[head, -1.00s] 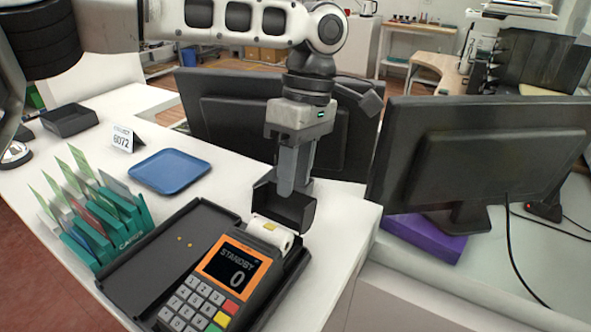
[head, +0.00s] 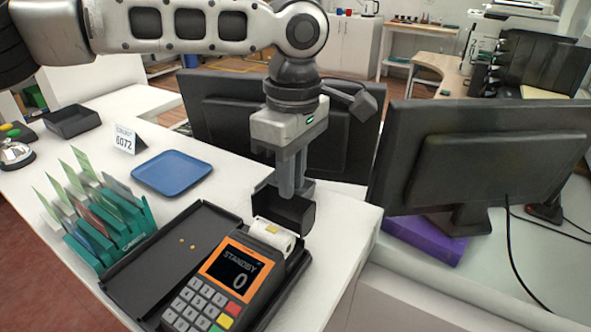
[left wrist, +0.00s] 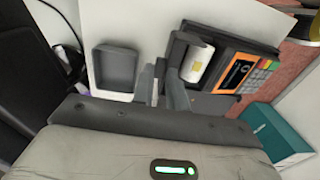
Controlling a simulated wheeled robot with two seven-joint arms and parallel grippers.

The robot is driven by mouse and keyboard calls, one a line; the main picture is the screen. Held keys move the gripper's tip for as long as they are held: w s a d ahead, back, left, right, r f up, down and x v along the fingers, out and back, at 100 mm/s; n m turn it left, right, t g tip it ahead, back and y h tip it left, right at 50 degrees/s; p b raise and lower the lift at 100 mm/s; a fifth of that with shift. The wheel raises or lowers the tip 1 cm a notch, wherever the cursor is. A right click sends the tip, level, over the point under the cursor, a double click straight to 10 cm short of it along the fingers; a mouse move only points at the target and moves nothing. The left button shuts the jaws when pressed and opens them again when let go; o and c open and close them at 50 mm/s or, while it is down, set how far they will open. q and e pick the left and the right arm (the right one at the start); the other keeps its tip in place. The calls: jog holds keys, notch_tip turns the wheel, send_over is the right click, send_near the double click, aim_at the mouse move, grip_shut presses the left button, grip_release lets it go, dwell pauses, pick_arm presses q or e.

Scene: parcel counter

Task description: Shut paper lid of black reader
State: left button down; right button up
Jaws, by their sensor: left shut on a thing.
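The black card reader (head: 240,275) stands on the white counter with an orange-framed screen reading "STANDBY 0" and a keypad. Its black paper lid (head: 297,214) stands open at the far end, behind the white paper roll (head: 270,234), which lies exposed. My left gripper (head: 290,190) points down at the lid and is shut on it; the exact contact is partly hidden. In the left wrist view, the fingers (left wrist: 162,90) are close together beside the lid, with the roll (left wrist: 197,62) to their right. My right gripper is not in view.
A black tray (head: 150,262) adjoins the reader on the left. A teal card rack (head: 137,226), a blue tray (head: 172,173) and a "6072" sign (head: 126,139) stand farther left. Two monitors (head: 345,130) (head: 490,155) are behind and right. A grey recessed tray (left wrist: 115,70) shows in the wrist view.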

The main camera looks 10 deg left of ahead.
aim_at(288, 203)
pick_arm(q)
jog(key=shift+s+a+r+t+h+b, duration=0.2)
jog(key=shift+s+t+b, duration=0.25)
jog(key=shift+t, duration=0.3)
jog(key=shift+s+a+r+t+h+b, duration=0.15)
jog(key=shift+s+t+h+b, duration=0.3)
jog(key=shift+t, duration=0.25)
jog(key=shift+s+a+r+t+h+b, duration=0.1)
jog(key=shift+s+a+t+h+b, duration=0.1)
jog(key=shift+s+t+b, duration=0.4)
jog(key=shift+w+t, duration=0.1)
jog(key=shift+t, duration=0.15)
jog(key=c, duration=1.5)
grip_release()
jog(key=shift+o, duration=0.2)
jog(key=p+v, duration=0.1)
jog(key=v, duration=1.5)
jog(key=shift+w+d, duration=0.1)
